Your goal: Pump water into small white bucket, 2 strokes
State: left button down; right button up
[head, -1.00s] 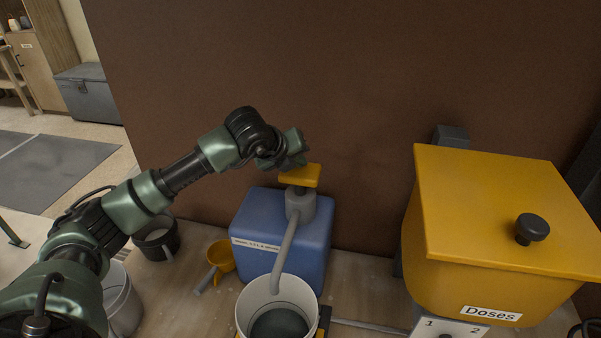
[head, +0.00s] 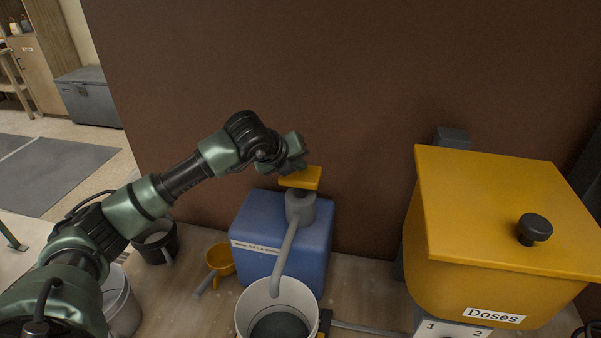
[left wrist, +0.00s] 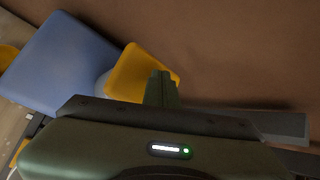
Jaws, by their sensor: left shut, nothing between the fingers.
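The small white bucket (head: 243,312) stands under the grey spout (head: 286,262) of the blue water container (head: 262,225). Dark grey content shows inside the bucket. The yellow pump head (head: 301,178) sits on top of the container's grey collar, raised above it. My left gripper (head: 294,160) is shut and empty, just above and behind the pump head's left part; I cannot tell whether it touches. In the left wrist view the pump head (left wrist: 138,72) lies beside the shut fingers (left wrist: 162,88), with the blue container (left wrist: 65,60) behind. My right gripper is not in view.
A yellow bin labelled Doses (head: 490,215) with a black-knobbed lid stands at the right. A yellow scoop (head: 220,260), a dark bucket (head: 158,246) and another white bucket (head: 122,308) are on the left. A brown wall rises behind.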

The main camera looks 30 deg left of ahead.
aim_at(296, 177)
pick_arm(q)
jog(key=shift+s+f+b, duration=0.15)
jog(key=shift+f+b, duration=2)
jog(key=shift+f, duration=0.15)
dwell(1.2)
jog(key=shift+r, duration=0.1)
dwell(0.3)
jog(key=shift+w+r+p, duration=0.2)
jog(key=shift+r+p, duration=1.1)
jog(key=shift+r, duration=1.5)
jog(key=shift+r, duration=0.45)
jog(key=shift+r+p, duration=1.25)
jog(key=shift+r, duration=0.85)
jog(key=shift+f, duration=0.1)
